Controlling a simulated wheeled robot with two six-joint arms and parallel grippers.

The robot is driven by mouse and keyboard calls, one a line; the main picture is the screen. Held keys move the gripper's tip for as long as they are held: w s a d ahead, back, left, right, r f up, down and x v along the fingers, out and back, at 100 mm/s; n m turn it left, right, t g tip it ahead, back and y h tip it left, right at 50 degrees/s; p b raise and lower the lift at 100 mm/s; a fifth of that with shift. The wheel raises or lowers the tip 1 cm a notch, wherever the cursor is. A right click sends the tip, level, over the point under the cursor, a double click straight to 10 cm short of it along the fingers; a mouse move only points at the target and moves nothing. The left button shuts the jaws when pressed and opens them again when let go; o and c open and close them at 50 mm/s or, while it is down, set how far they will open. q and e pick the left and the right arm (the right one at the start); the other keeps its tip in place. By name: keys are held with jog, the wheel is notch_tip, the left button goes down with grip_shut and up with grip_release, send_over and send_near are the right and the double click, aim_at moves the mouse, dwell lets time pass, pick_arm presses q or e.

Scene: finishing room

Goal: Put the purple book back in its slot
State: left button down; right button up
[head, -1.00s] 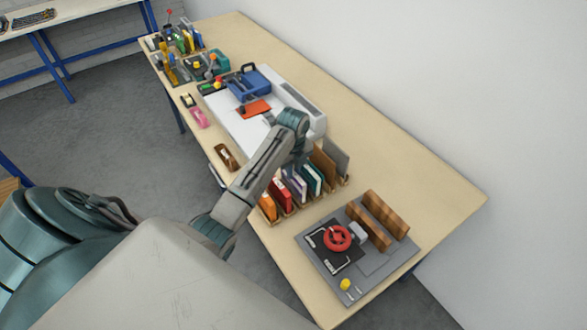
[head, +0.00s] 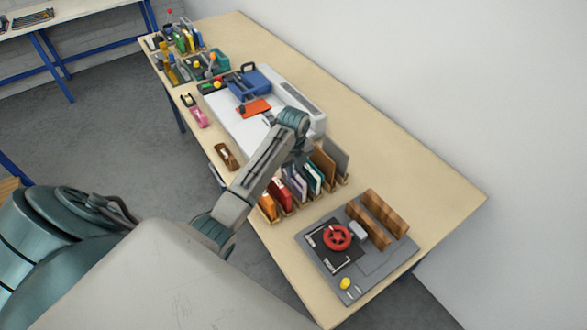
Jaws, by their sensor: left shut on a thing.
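The purple book (head: 296,184) is in the wooden book rack (head: 345,182), between a red book (head: 280,194) and a teal book (head: 313,178). My left gripper (head: 300,160) is at the top of the purple book and is shut on it. The fingertips and the book's upper part are largely hidden by my own wrist. The bottom of its slot is hidden too, so I cannot tell whether the book is fully seated. My right gripper is not in view.
An orange book (head: 267,206), a brown book (head: 323,165) and a grey book (head: 337,156) share the rack. A grey board (head: 375,265) with a red wheel (head: 337,237) lies right of it. A white machine (head: 240,130) stands beyond. The table's right back part is clear.

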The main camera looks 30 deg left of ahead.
pick_arm(q)
jog(key=shift+f, duration=0.3)
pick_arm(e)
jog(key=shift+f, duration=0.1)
pick_arm(q)
jog(key=shift+f, duration=0.35)
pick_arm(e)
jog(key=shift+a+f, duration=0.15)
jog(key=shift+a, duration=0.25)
pick_arm(q)
jog(key=c, duration=1.6)
grip_release()
jog(key=shift+c, duration=0.2)
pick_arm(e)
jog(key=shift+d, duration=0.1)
